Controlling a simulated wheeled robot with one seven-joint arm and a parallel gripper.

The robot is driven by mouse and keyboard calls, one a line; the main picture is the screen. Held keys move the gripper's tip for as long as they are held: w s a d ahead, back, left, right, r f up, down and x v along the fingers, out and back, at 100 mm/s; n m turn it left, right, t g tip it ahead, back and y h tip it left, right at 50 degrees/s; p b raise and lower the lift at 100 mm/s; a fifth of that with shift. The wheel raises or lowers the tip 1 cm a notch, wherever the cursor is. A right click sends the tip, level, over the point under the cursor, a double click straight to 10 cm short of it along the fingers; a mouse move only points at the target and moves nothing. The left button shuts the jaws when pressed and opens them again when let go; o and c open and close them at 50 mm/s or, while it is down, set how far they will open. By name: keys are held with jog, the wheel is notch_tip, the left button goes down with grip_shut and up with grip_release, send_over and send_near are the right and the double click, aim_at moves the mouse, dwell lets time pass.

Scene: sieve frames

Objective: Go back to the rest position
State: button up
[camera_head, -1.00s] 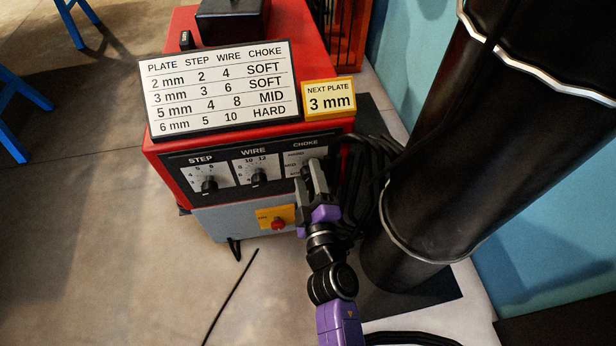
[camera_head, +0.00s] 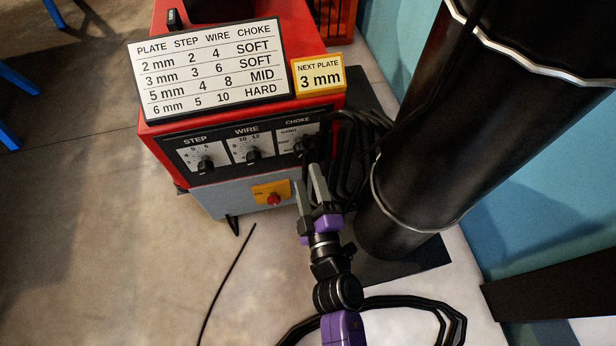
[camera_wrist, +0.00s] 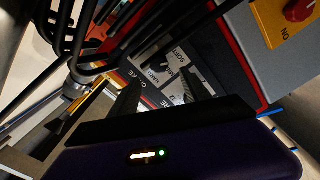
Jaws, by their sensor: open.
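My gripper (camera_head: 309,176) is open and empty in the head view, in front of the machine's lower right front, apart from the panel. The red and grey welding machine (camera_head: 230,198) has a black panel with a STEP knob (camera_head: 206,166), a WIRE knob (camera_head: 253,156) and a CHOKE knob (camera_head: 299,149). The CHOKE knob is above the fingertips. The knobs' exact settings are too small to read. In the wrist view the CHOKE dial plate (camera_wrist: 160,72) shows beyond the dark fingers.
A settings chart (camera_head: 212,70) and a yellow "NEXT PLATE 3 mm" sign (camera_head: 319,76) stand on the machine. A red switch (camera_head: 273,199) sits below the panel. Black cables (camera_head: 362,150) hang beside a large black cylinder (camera_head: 440,150) at right. Floor at left is mostly clear.

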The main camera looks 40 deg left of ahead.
dwell(0.3)
jog(key=s+d+r+m+t+h, duration=0.2)
jog(key=s+d+r+m, duration=0.15)
jog(key=d, duration=0.45)
jog(key=s+d+r+m+t+h, duration=0.1)
jog(key=s+d+r+m+h, duration=0.1)
jog(key=d+m, duration=0.4)
jog(key=s+d+r+m+t+h, duration=0.2)
jog(key=d+r+m, duration=0.15)
jog(key=d, duration=0.55)
jog(key=s+d+r+m+g+h, duration=0.3)
jog(key=s+d+m+h, duration=0.55)
jog(key=s+d, duration=0.9)
notch_tip(320, 180, up, 23)
jog(key=t+p, duration=0.1)
jog(key=p, duration=2.1)
jog(key=shift+w+d+r+y+p, duration=0.15)
jog(key=shift+w+r+y+p, duration=0.05)
jog(key=shift+w+y+p, duration=0.2)
